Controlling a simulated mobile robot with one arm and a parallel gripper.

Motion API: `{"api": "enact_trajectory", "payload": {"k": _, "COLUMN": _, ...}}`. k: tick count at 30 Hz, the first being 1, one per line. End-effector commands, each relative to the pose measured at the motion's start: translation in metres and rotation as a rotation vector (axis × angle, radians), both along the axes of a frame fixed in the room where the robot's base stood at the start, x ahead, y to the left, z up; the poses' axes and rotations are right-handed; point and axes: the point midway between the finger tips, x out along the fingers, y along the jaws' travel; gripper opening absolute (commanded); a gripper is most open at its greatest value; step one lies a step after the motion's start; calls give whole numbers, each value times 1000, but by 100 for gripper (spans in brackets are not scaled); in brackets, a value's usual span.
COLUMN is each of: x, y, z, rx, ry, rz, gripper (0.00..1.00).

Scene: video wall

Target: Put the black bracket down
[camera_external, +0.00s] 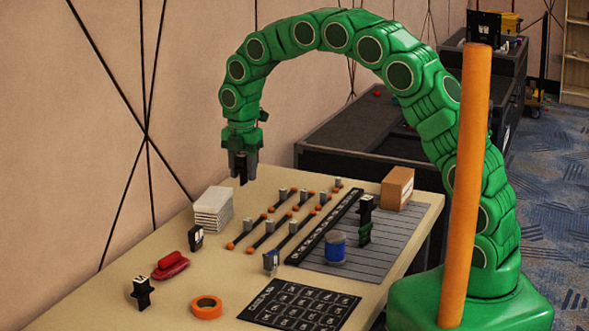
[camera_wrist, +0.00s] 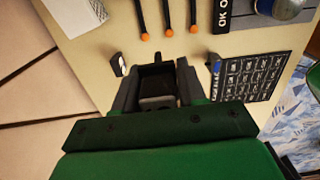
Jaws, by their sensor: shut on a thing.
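My gripper (camera_external: 242,163) hangs pointing down from the green arm, above the table's far left part near the wall. It is shut on the black bracket (camera_external: 243,178), whose dark lower end shows below the fingers. In the wrist view, the black bracket (camera_wrist: 157,78) sits between the two grey fingers of my gripper (camera_wrist: 157,92). The fingers hide part of it. The bracket is in the air, clear of the tabletop (camera_external: 215,258).
A white stack (camera_external: 213,208) stands near the wall. Several orange-tipped rods (camera_external: 268,235), a blue can (camera_external: 335,248), a cardboard box (camera_external: 397,188), an orange tape roll (camera_external: 206,307), a red object (camera_external: 171,265) and a black printed mat (camera_external: 298,305) are on the table. Bare tabletop lies left of the rods.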

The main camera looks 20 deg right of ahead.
Motion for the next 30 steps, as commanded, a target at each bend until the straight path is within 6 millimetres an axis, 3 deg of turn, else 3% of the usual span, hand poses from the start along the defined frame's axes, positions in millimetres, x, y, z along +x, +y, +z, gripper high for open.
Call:
{"api": "enact_trajectory", "payload": {"k": 1, "x": 13, "y": -5, "z": 4, "rx": 4, "ry": -2, "rz": -8, "gripper": 2}}
{"api": "enact_trajectory", "payload": {"k": 6, "x": 42, "y": -16, "z": 16, "rx": 11, "ry": 6, "rz": -18, "gripper": 2}}
{"api": "enact_trajectory", "payload": {"k": 14, "x": 61, "y": -25, "z": 26, "rx": 17, "ry": 11, "rz": -21, "gripper": 2}}
{"api": "enact_trajectory", "payload": {"k": 30, "x": 101, "y": -6, "z": 6, "rx": 18, "ry": 12, "rz": -19, "gripper": 2}}
